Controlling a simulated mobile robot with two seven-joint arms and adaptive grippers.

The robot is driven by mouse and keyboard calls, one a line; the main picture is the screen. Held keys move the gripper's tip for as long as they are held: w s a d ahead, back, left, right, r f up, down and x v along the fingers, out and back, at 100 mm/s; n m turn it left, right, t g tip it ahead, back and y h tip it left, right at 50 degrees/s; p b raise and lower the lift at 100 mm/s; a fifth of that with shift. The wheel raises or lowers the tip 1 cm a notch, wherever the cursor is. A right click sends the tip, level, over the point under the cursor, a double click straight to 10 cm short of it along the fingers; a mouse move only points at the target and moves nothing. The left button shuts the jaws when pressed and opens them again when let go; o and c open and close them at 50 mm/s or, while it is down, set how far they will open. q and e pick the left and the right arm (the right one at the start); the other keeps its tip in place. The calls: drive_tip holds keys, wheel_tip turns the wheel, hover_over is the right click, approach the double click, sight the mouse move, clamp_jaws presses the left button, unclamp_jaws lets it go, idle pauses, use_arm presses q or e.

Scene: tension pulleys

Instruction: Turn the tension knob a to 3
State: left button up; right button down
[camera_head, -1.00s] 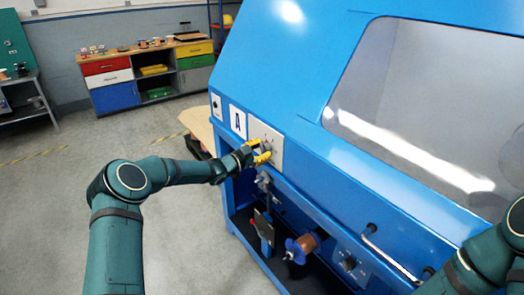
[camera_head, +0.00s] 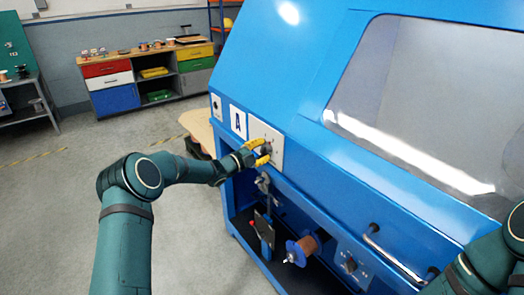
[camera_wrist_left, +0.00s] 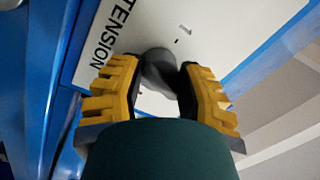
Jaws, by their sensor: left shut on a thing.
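In the left wrist view the panel (camera_wrist_left: 210,30) carries the word TENSION and a small tick mark. My left gripper (camera_head: 262,152) is at the knob, its yellow fingers (camera_wrist_left: 162,85) on either side of it, shut on it. The fingers and hand hide part of the knob, and its pointer setting cannot be read. My right arm (camera_head: 485,262) shows at the lower right edge; its gripper is outside the view.
Below the panel, the open bay holds a copper-coloured spool (camera_head: 306,246) and a lever mechanism (camera_head: 265,228). A handle bar (camera_head: 395,253) sticks out at the front right. A drawer bench (camera_head: 150,75) stands at the back, with open floor to the left.

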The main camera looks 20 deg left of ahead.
use_arm(q)
drive_tip(key=shift+d+f+m+h, duration=0.1)
drive_tip(key=shift+m+h, duration=0.05)
drive_tip(key=shift+m, duration=1)
drive_tip(key=shift+f+m+h, duration=0.1)
drive_tip(key=shift+m+h, duration=0.05)
drive_tip(key=shift+m, duration=1)
clamp_jaws()
drive_tip(key=o, duration=1.2)
unclamp_jaws()
drive_tip(key=shift+r, duration=0.1)
drive_tip(key=r+v, duration=0.1)
drive_tip(key=v, duration=1.1)
drive_tip(key=shift+f, duration=0.4)
drive_tip(key=shift+o, duration=0.2)
